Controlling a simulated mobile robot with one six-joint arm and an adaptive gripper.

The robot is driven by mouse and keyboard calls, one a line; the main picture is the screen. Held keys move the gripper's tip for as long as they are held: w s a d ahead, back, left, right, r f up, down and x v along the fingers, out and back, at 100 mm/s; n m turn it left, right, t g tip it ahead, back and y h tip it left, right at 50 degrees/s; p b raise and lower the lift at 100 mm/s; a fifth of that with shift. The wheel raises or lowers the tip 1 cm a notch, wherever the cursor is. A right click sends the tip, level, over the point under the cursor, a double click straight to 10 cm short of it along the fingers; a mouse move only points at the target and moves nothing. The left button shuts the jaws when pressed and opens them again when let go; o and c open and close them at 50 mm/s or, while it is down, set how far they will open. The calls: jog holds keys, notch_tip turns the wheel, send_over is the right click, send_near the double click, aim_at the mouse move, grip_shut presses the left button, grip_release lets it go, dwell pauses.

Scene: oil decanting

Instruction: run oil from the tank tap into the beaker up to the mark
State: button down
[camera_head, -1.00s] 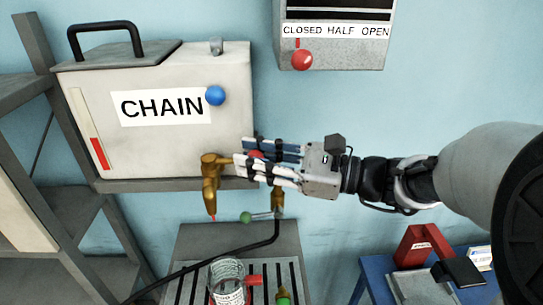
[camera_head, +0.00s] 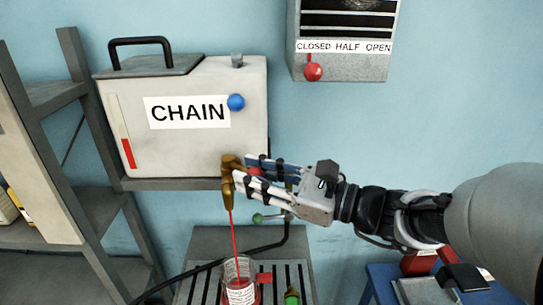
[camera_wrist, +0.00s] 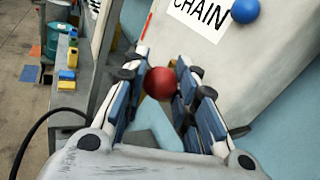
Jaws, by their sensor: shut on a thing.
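The tank (camera_head: 200,100) labelled CHAIN stands on a shelf, with a red level strip (camera_head: 128,153) low in its gauge. Its brass tap (camera_head: 228,180) points down and a thin red stream (camera_head: 234,235) runs from it into the beaker (camera_head: 240,272). The beaker is clear with printed marks and stands below the spout; red shows in its lower part. The exact level against the mark is hard to read. My gripper (camera_head: 250,178) is shut on the tap's red knob (camera_wrist: 160,84), seen between the fingers in the wrist view.
A black hose (camera_head: 210,264) crosses the tray's back. A vent box (camera_head: 345,65) with a red knob hangs upper right. A blue table (camera_head: 380,275) is lower right.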

jog(key=shift+s+a, duration=0.3)
jog(key=shift+s, duration=0.1)
jog(key=c, duration=1.7)
grip_release()
jog(key=shift+o, duration=0.8)
jog(key=shift+s+a, duration=0.2)
jog(key=shift+a, duration=0.2)
jog(key=shift+w+d, duration=0.2)
jog(key=shift+d, duration=0.35)
jog(key=v, duration=1.1)
jog(key=shift+s+d, duration=0.2)
jog(key=shift+s, duration=0.05)
